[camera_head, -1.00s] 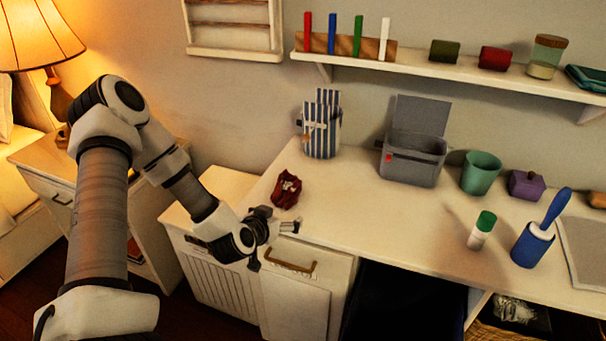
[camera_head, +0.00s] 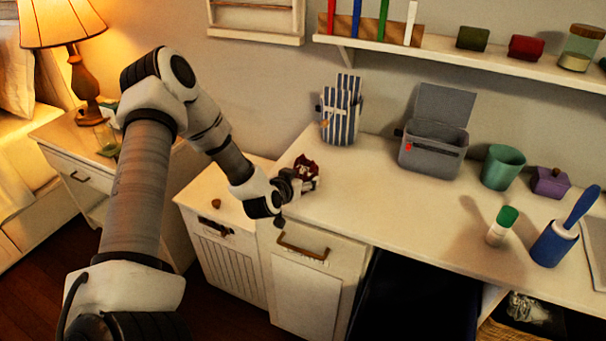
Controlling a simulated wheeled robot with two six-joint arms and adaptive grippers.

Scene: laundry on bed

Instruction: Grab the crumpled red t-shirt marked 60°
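The crumpled red t-shirt (camera_head: 305,163) is a small dark red bundle with a pale mark, at the left end of the white counter (camera_head: 370,205). The mark is too small to read. My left gripper (camera_head: 306,184) is at the near side of the t-shirt and overlaps its lower part in the picture. I cannot tell whether its fingers touch or close on the cloth. My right gripper is out of view.
A striped bag (camera_head: 341,112), a grey open box (camera_head: 433,150) and a green cup (camera_head: 502,167) stand along the back. The middle of the counter is clear.

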